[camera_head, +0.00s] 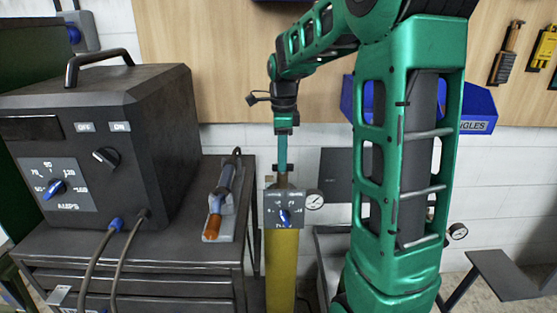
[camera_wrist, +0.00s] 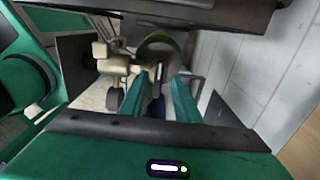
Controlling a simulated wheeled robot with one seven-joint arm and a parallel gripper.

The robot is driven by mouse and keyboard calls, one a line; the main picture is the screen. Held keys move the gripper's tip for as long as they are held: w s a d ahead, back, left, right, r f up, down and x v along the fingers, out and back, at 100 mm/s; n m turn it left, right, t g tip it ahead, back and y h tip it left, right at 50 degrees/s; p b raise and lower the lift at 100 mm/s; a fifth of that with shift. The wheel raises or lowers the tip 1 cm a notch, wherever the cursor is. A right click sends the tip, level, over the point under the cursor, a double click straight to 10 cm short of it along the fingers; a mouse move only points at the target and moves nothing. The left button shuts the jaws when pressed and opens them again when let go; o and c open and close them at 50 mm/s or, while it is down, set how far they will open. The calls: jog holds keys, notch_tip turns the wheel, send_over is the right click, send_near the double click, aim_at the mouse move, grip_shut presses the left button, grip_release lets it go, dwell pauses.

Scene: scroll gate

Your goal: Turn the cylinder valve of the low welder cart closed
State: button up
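A yellow gas cylinder (camera_head: 281,268) stands beside the low cart (camera_head: 150,262). A grey plate with a blue knob (camera_head: 284,217) sits at its top, with a brown neck and dark fitting (camera_head: 283,181) above. My gripper (camera_head: 282,168) points down over the cylinder top, fingertips close to the fitting; contact cannot be told. In the wrist view, the two green fingers of my gripper (camera_wrist: 161,78) stand apart with a gap between them. Pale valve fittings (camera_wrist: 118,66) lie just left of the fingers. A dark blue part shows low between the fingers, partly hidden.
A dark welder (camera_head: 110,150) with a handle, knobs and cables stands on the cart. A torch (camera_head: 221,200) lies at its right edge. A round gauge (camera_head: 314,199) sticks out right of the plate. A blue bin (camera_head: 478,108) hangs on the wall.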

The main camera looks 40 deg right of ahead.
notch_tip(320, 180, up, 10)
jog(key=shift+r, duration=0.2)
dwell(0.7)
jog(key=s+a+f+n, duration=0.1)
jog(key=s+f+n, duration=0.4)
jog(key=s, duration=0.4)
jog(key=s+a+f+n, duration=0.1)
jog(key=s+f+n, duration=0.4)
jog(key=s, duration=0.5)
jog(key=s+a+f+n, duration=0.1)
jog(key=s+f+n, duration=0.4)
jog(key=s+n, duration=0.3)
jog(key=shift+s+f+n, duration=0.2)
jog(key=shift+s+n, duration=0.1)
jog(key=shift+s, duration=0.75)
jog(key=shift+w+f, duration=0.25)
jog(key=shift+w, duration=0.35)
